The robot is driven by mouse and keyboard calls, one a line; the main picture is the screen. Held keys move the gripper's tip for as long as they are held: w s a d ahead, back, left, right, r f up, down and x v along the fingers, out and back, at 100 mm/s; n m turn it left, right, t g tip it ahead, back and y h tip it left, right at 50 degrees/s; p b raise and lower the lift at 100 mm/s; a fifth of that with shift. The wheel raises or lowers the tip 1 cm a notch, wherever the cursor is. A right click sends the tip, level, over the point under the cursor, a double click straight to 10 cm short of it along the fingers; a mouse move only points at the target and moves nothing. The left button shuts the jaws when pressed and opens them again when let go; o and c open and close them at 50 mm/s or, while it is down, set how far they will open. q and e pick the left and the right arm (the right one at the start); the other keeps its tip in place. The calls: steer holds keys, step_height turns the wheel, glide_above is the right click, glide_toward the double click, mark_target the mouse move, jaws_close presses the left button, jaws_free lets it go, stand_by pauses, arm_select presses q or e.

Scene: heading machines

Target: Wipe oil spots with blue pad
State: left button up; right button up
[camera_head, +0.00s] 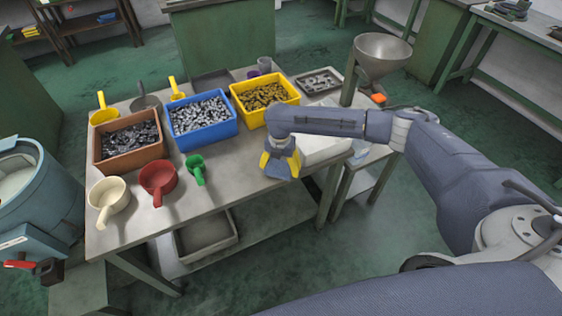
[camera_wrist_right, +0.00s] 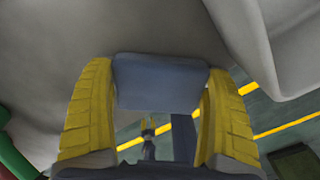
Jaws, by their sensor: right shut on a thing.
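My right gripper (camera_head: 280,165) has yellow fingers and points down at the right front part of the grey metal table (camera_head: 235,193). It is shut on the blue pad (camera_wrist_right: 160,82), which shows as a grey-blue block between the two yellow fingers in the right wrist view. In the head view the pad shows small and dark blue between the fingers, at the table's front edge. I cannot tell whether it touches the tabletop. I cannot make out any oil spots in either view. My left gripper is not in view.
Brown (camera_head: 130,140), blue (camera_head: 203,118) and yellow (camera_head: 264,95) bins of metal parts stand along the table. Cream (camera_head: 110,195), red (camera_head: 158,179) and green (camera_head: 196,168) scoops lie in front. A white box-like thing (camera_head: 322,147) is right beside the gripper.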

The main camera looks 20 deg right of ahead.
step_height(320, 180, up, 2)
steer(key=shift+r, duration=3.05)
